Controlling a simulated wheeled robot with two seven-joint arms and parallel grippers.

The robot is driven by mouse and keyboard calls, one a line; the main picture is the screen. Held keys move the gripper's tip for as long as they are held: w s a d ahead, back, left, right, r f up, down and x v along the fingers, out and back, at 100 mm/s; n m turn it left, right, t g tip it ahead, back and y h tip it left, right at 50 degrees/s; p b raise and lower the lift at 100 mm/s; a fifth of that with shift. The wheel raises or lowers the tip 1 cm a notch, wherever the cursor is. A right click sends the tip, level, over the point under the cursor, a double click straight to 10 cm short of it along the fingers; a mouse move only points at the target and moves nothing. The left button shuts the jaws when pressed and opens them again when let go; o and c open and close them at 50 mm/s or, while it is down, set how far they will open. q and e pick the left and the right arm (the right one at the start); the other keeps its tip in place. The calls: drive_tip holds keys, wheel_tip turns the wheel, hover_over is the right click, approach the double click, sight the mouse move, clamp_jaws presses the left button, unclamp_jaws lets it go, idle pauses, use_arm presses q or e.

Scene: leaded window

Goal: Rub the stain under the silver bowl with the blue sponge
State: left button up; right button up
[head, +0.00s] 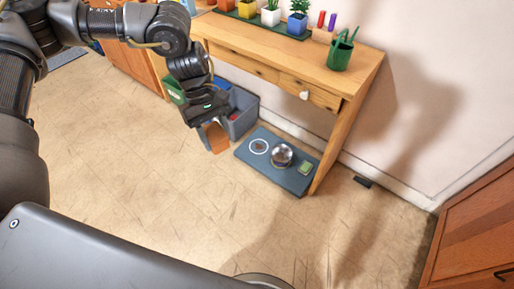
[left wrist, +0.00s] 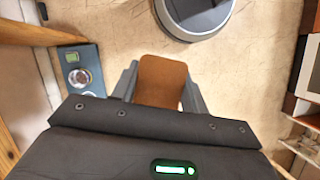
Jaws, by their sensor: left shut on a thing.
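The silver bowl (head: 281,154) stands on a blue-grey mat (head: 293,186) on the floor; it also shows at the left of the left wrist view (left wrist: 81,78). Any stain under the bowl is hidden. My left gripper (head: 208,122) is shut on a flat brown-orange piece (head: 217,138), held above the floor to the left of the mat. This piece fills the space between the fingers in the left wrist view (left wrist: 162,80). I cannot make out a blue sponge for certain. My right gripper is out of view.
The mat also bears a white ring (head: 259,146) and a small green block (head: 305,168). A grey bin (head: 241,112) stands behind my left gripper. Front floor is clear.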

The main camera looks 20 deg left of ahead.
use_arm(q)
drive_tip(key=shift+f, duration=0.1)
drive_tip(key=s+f, duration=0.3)
drive_tip(key=f, duration=1)
drive_tip(key=shift+s+f, duration=0.35)
drive_tip(key=shift+s, duration=0.05)
